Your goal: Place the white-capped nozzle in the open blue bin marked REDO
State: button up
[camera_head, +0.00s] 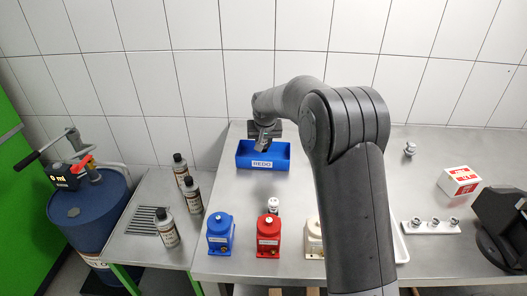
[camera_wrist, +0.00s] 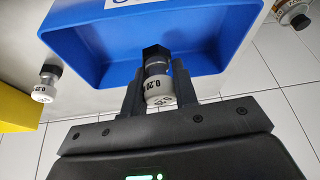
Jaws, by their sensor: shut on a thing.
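My gripper (camera_wrist: 158,95) is shut on a nozzle (camera_wrist: 157,88) with a white cap, black lettering and a dark end. In the wrist view, the nozzle lies between the two fingers, with its dark end toward the open blue bin (camera_wrist: 95,70). In the head view, the bin (camera_head: 247,161) stands at the back of the steel table with a REDO label on its front. My gripper (camera_head: 263,140) is over the bin there, and the held nozzle is hard to make out. The bin's floor shows empty in the wrist view where it is not covered.
Another white-capped nozzle (camera_wrist: 47,83) stands apart from the bin, near a yellow object (camera_wrist: 15,110). Blue (camera_head: 220,236) and red (camera_head: 268,238) pump units stand at the front, with a small nozzle (camera_head: 273,205) behind the red one. Bottles (camera_head: 181,170) stand left. The tiled wall is close behind.

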aim_at(263, 151)
jog(key=shift+f, duration=2)
jog(key=shift+f, duration=0.15)
jog(key=o, duration=1)
jog(key=v, duration=1.2)
jog(key=shift+r, duration=0.25)
